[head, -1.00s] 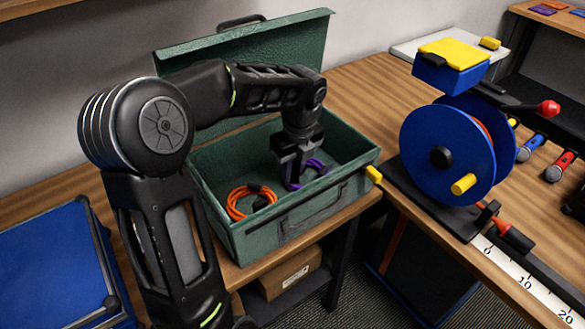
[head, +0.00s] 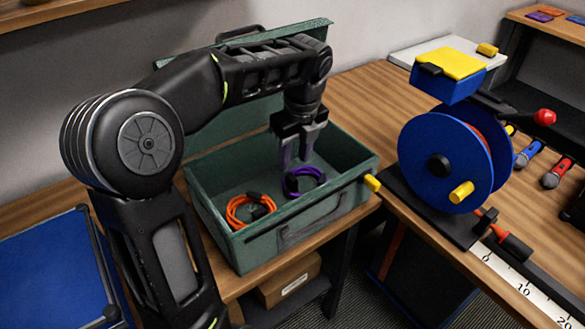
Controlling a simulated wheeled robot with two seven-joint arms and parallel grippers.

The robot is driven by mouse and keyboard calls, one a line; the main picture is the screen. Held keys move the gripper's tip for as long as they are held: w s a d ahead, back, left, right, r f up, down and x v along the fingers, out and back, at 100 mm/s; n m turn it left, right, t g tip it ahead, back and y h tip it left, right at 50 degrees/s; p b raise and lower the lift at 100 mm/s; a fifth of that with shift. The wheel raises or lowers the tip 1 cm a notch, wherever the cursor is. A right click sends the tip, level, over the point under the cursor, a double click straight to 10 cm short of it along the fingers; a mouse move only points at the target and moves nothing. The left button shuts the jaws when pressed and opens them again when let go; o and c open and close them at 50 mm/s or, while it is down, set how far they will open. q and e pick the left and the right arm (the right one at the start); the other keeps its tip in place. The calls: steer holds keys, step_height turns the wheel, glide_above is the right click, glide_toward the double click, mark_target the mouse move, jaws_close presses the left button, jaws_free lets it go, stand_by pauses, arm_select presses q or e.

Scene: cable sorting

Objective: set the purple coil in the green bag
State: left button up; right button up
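The green bag (head: 335,207) is a box-like case with its lid up, standing on the wooden bench. The purple coil (head: 292,185) lies inside it on the right part of the floor, with a dark tie on it. My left gripper (head: 297,158) points down over the bag, just above the coil. Its two fingers are apart, with nothing seen between them. One fingertip overlaps the coil's far edge in the picture, and I cannot tell if they touch. My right gripper is not in view.
An orange coil (head: 240,212) lies in the bag left of the purple one. A blue reel (head: 445,160) with a yellow-topped blue box (head: 450,75) stands to the right. A blue case (head: 45,270) is at the left. A cardboard box (head: 290,282) sits below the bench.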

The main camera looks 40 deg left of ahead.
arm_select(q)
steer(key=r, duration=0.4)
steer(key=shift+s+d+r, duration=0.1)
steer(key=shift+d, duration=0.2)
stand_by(0.3)
